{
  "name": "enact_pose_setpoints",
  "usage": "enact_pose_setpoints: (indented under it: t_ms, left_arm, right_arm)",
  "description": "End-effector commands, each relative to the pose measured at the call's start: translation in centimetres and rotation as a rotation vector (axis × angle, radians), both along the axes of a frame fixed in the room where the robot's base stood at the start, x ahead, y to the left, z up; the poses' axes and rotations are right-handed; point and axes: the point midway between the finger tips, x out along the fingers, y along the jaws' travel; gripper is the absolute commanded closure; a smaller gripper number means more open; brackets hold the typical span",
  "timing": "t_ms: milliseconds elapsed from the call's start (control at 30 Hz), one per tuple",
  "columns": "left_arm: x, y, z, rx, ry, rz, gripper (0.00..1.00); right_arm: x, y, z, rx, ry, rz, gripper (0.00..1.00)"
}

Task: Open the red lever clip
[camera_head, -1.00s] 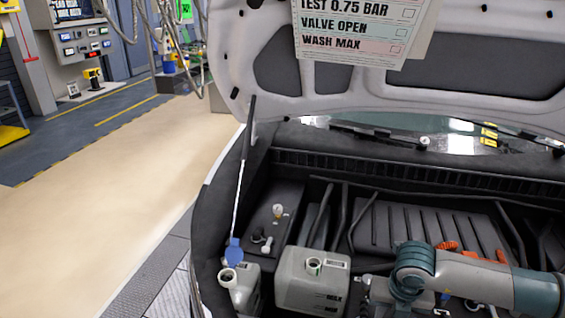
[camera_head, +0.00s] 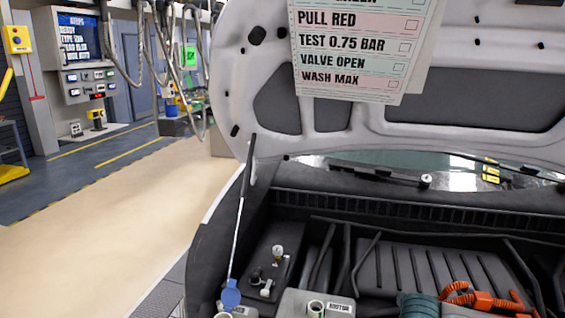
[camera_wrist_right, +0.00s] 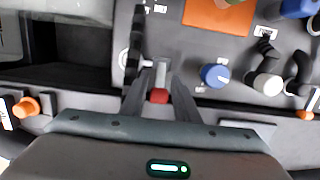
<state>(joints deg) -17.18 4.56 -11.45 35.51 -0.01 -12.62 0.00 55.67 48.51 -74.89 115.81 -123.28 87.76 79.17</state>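In the right wrist view, a small red piece (camera_wrist_right: 159,96), which looks like the red lever clip, sits at the end of a short light-grey bar. My right gripper (camera_wrist_right: 160,92) reaches in from the bottom of that view. Its two dark fingers stand apart on either side of the red piece, with no clear contact visible. In the head view only a teal joint of my right arm shows at the bottom edge, and the gripper is out of frame. My left gripper is in neither current view.
In the wrist view, a blue knob (camera_wrist_right: 214,75) and a black hose fitting (camera_wrist_right: 266,82) lie right of the fingers. An orange knob (camera_wrist_right: 26,107) is at the left. In the head view, orange hoses (camera_head: 482,297) lie near my arm. The raised hood (camera_head: 480,95) is above the bay.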

Motion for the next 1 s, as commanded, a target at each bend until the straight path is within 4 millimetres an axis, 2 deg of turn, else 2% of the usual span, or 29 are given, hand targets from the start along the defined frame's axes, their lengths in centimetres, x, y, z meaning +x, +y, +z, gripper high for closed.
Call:
enact_pose_setpoints:
  t_ms: [267,300,367,1000]
  left_arm:
    - [0.0,0.1,0.0,0.0,0.0,0.0,0.8]
    - [0.0,0.1,0.0,0.0,0.0,0.0,0.8]
    - [0.0,0.1,0.0,0.0,0.0,0.0,0.8]
    - [0.0,0.1,-0.5,0.0,0.0,0.0,0.8]
  right_arm:
    - [0.0,0.0,0.0,0.0,0.0,0.0,0.72]
    - [0.0,0.0,0.0,0.0,0.0,0.0,0.74]
    - [0.0,0.0,0.0,0.0,0.0,0.0,0.85]
    - [1.3,-0.3,0.7,-0.001,-0.003,-0.001,0.87]
